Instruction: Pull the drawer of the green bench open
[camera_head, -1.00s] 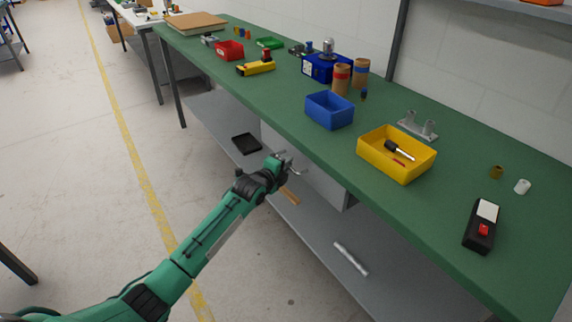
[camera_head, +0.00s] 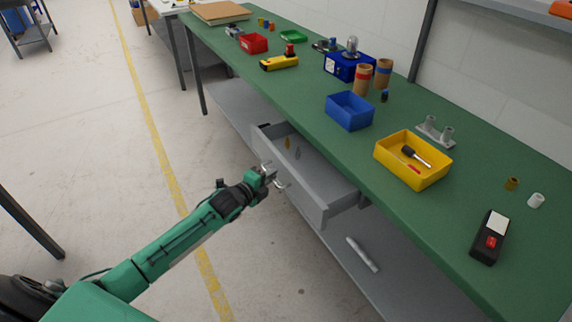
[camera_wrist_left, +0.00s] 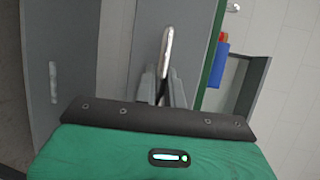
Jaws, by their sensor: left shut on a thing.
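The green bench (camera_head: 300,108) runs diagonally across the head view. Its grey drawer (camera_head: 316,200) stands pulled out from under the top, and its inside shows with a few small things in it. My left gripper (camera_head: 272,178) is at the drawer's front, shut on the metal handle (camera_wrist_left: 167,45). In the left wrist view the handle bar stands between the two fingers (camera_wrist_left: 163,88). The far inside of the drawer is hidden under the bench top. My right gripper is not in view.
On the bench stand a blue bin (camera_head: 349,111), a yellow bin (camera_head: 413,160) and a black device with a red button (camera_head: 489,238). A lower shelf (camera_head: 352,276) holds a light tube (camera_head: 362,254). Open floor (camera_head: 110,170) lies left of the bench.

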